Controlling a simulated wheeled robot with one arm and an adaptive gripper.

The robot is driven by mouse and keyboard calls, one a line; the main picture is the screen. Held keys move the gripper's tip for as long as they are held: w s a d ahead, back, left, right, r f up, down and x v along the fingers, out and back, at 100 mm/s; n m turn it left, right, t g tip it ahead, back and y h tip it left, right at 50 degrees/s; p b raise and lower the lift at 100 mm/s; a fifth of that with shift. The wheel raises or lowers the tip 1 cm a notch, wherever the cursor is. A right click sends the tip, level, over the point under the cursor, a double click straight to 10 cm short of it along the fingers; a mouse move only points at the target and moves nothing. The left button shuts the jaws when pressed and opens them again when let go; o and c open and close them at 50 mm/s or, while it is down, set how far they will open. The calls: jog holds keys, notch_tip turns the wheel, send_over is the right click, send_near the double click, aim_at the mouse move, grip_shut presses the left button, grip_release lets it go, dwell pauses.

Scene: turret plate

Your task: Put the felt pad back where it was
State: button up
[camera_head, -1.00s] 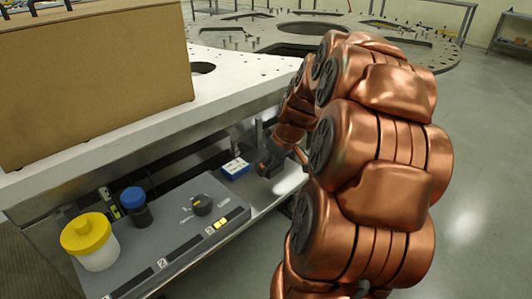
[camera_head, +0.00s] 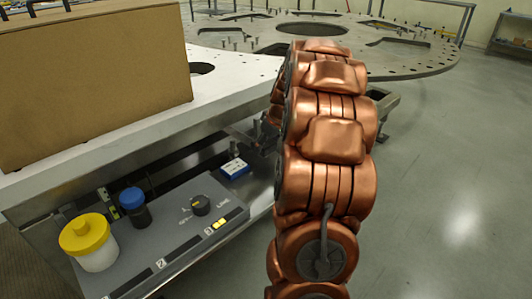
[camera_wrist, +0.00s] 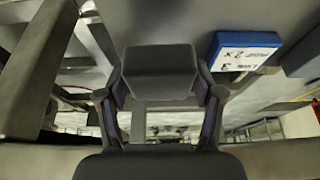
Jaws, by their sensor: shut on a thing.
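In the wrist view my gripper (camera_wrist: 160,88) is shut on a dark grey block (camera_wrist: 157,62), which I take to be the felt pad. Its fingers press on the block's left and right sides. A blue box with a white label (camera_wrist: 243,50) shows just right of the block in that view, apart from it. In the head view the same blue box (camera_head: 235,168) sits by the back right of the grey panel (camera_head: 170,238). There my gripper and the block are hidden behind my copper arm.
A yellow-lidded white jar (camera_head: 92,246), a blue-capped dark bottle (camera_head: 134,206) and a black knob (camera_head: 200,205) stand on the panel. A cardboard box (camera_head: 90,90) rests on the white tabletop (camera_head: 225,98) above. The floor at right is clear.

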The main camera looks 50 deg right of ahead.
aim_at(266, 160)
jog(key=shift+w+d, duration=0.1)
jog(key=shift+w, duration=0.05)
jog(key=shift+f, duration=1.85)
jog(key=shift+f, duration=0.2)
jog(key=o, duration=1.2)
jog(key=shift+r, duration=0.1)
